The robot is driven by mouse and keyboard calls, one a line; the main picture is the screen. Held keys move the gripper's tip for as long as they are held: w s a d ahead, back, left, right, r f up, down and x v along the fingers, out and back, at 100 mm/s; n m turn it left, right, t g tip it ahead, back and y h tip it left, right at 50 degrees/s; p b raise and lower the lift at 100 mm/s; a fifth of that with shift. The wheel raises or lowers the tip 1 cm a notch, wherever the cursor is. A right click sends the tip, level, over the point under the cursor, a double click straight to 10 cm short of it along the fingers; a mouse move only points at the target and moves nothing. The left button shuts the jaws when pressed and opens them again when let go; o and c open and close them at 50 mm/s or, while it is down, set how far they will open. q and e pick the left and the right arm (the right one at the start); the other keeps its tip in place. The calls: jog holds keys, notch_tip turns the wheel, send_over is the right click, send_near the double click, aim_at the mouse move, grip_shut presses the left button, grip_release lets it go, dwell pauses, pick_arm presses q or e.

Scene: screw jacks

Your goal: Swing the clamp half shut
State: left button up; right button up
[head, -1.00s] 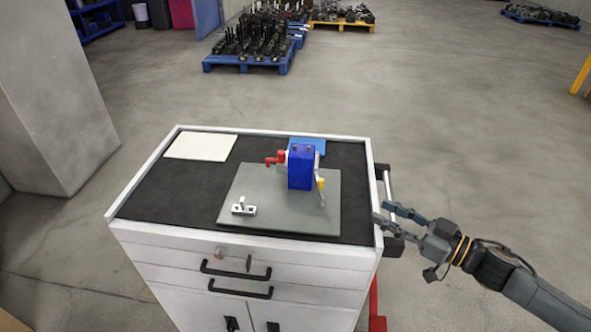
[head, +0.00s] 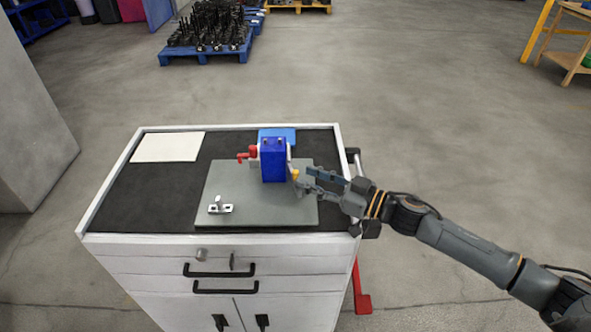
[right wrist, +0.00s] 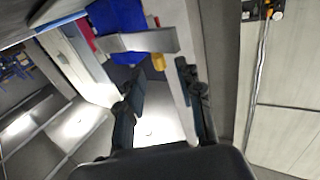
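A blue block (head: 274,162) stands upright on a grey plate (head: 240,205) on the cabinet top. A red handle-like part (head: 247,154) sticks out on its left. A light grey arm with a yellow tip (head: 295,174) hangs at its right side; I take this to be the clamp half. In the right wrist view, a grey bar (right wrist: 150,41) and the yellow tip (right wrist: 158,62) show beside the blue block (right wrist: 118,20). My right gripper (head: 307,180) is open and empty, its fingertips close to the yellow tip. Contact cannot be told. My left gripper is out of view.
A small metal bracket (head: 220,208) sits at the plate's front left. A white sheet (head: 168,147) lies at the cabinet's back left, and a blue pad (head: 277,134) behind the block. The cabinet's raised white rim (head: 345,190) runs under my right gripper.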

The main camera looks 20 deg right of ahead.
aim_at(295, 171)
jog(key=shift+p+x, duration=0.3)
jog(key=shift+x, duration=2)
grip_shut()
